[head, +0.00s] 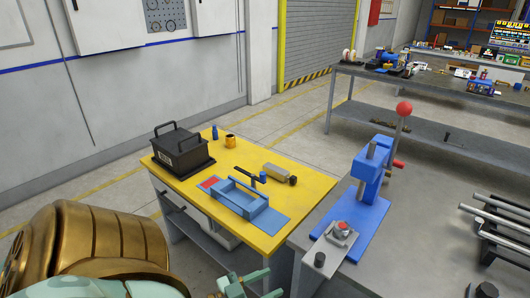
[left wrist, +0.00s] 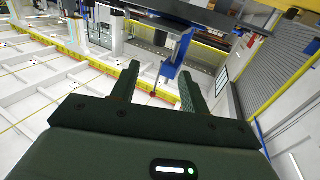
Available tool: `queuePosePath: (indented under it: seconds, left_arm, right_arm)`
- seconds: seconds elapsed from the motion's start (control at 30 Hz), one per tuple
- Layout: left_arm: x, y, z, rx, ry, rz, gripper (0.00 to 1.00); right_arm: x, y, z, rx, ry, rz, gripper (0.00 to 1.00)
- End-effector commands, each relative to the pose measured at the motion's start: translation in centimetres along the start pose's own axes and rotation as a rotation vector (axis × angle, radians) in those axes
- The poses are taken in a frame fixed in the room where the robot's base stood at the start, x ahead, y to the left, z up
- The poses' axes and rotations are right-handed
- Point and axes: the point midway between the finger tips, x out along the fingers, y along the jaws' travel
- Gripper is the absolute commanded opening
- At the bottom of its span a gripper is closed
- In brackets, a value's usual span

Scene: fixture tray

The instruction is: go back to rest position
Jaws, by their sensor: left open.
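My left gripper (head: 273,282) is at the bottom edge of the head view, in front of the yellow-topped table. It is pale green, and its fingers are apart with nothing between them. The left wrist view shows the same gripper (left wrist: 160,72) open and empty, pointing out over the room. The blue fixture tray (head: 240,197) lies on the yellow table (head: 305,187), beyond the gripper and apart from it. My right gripper is not in view.
A black box with handles (head: 181,152) stands on the yellow table, with a blue bottle (head: 215,132) and a yellow cup (head: 230,141) nearby. A blue press (head: 368,185) with a red knob stands on the grey bench (head: 432,185) at right. Metal bars lie at far right.

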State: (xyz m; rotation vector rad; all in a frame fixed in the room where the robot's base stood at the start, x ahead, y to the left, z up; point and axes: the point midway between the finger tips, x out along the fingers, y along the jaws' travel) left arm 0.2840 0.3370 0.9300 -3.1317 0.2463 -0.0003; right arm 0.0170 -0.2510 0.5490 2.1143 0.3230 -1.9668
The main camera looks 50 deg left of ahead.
Motion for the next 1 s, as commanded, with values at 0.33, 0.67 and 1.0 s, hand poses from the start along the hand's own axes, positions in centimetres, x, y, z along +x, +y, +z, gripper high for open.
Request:
queuePosePath:
  seconds: [0.33,0.67,1.0]
  left_arm:
    - [-0.1,0.0,0.0,0.000,0.001,0.000,0.45]
    - [-0.1,0.3,0.6,-0.008,-0.031,0.014,0.45]
    - [-12.3,-2.3,21.5,0.188,-0.765,0.025,0.45]
  right_arm:
    - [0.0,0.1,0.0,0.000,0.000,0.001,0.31]
    - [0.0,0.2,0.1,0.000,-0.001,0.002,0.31]
    - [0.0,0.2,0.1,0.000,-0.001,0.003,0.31]
